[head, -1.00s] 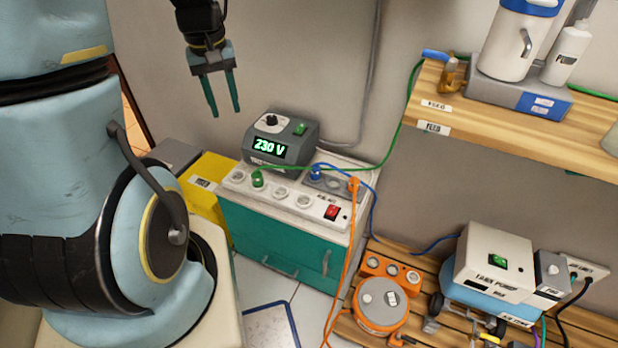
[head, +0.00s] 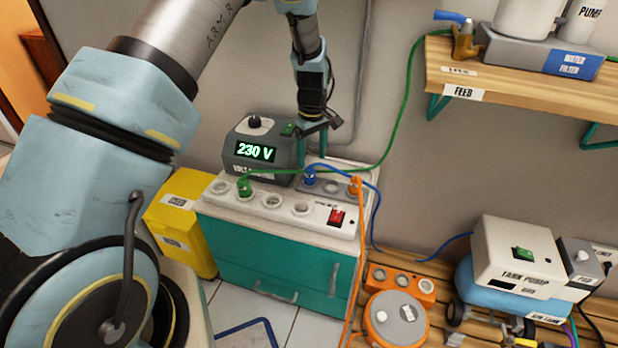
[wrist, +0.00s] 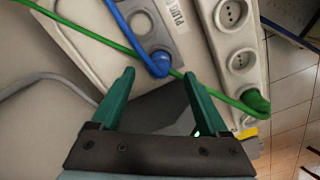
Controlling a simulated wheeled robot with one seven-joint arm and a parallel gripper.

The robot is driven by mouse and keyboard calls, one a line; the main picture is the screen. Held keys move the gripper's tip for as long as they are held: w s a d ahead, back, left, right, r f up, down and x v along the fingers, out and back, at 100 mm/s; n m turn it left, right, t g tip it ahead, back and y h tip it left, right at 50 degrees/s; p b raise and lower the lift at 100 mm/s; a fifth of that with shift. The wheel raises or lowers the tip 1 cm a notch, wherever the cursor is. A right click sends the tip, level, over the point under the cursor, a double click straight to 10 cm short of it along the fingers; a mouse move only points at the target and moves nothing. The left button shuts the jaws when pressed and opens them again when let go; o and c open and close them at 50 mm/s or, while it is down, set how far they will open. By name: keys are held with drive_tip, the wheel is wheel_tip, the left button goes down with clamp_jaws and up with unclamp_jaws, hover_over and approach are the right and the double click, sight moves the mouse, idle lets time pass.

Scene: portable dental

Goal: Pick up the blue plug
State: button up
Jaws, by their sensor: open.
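The blue plug (head: 310,175) sits upright in a grey socket plate at the back of the white power strip (head: 330,225), on the teal cabinet. A blue cord runs from it to the right. My gripper (head: 314,150) is open, just behind and above the blue plug, beside the voltage unit. In the wrist view the blue plug (wrist: 158,64) lies ahead of my open teal fingers (wrist: 158,82), roughly centred between their tips and apart from them.
A green plug (head: 243,187) and an orange plug (head: 354,185) stand in nearby sockets. The voltage unit (head: 256,152) reads 230 V, left of my gripper. A wooden shelf (head: 520,80) is at upper right. The tank pump (head: 516,255) stands at lower right.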

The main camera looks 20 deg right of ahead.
sight(310, 168)
drive_tip(key=f, duration=0.6)
drive_tip(key=shift+w+a+f, duration=0.15)
drive_tip(key=shift+w+f, duration=0.1)
drive_tip(key=shift+w, duration=0.1)
drive_tip(key=shift+c, duration=0.2)
clamp_jaws()
